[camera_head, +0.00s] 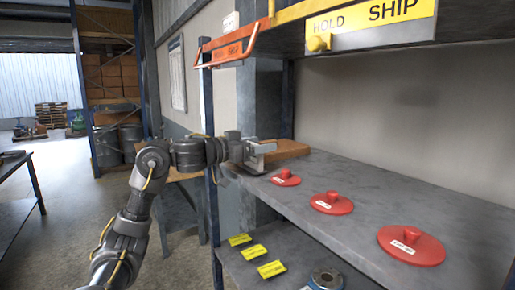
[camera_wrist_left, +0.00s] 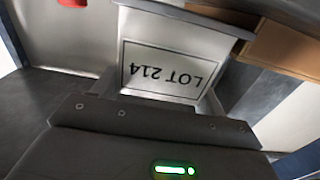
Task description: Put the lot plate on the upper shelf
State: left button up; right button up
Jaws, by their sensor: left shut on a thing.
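The lot plate (camera_wrist_left: 172,72) is a pale plate with a dark border and "LOT 214", upside down in the left wrist view. My left gripper (camera_head: 250,152) is shut on the plate. In the head view the gripper is at the left end of the upper grey shelf (camera_head: 350,192), beside a brown board. The plate is small and partly hidden there, so I cannot tell if it touches the shelf. My right gripper is not in view.
The brown board (camera_head: 287,151) lies on the shelf's left end. Red knobbed discs (camera_head: 411,245) sit along the shelf. Yellow labels (camera_head: 271,269) are on the lower shelf. An orange handle (camera_head: 230,48) and a "HOLD SHIP" sign (camera_head: 372,20) hang above. The shelf's rear is clear.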

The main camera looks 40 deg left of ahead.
pick_arm(q)
jog(key=shift+f, duration=0.45)
jog(key=o, duration=1)
jog(key=shift+f, duration=0.1)
jog(key=shift+s, duration=0.15)
jog(key=b+v, duration=0.6)
jog(key=v, duration=0.5)
jog(key=shift+s+a, duration=0.15)
jog(key=shift+s, duration=0.25)
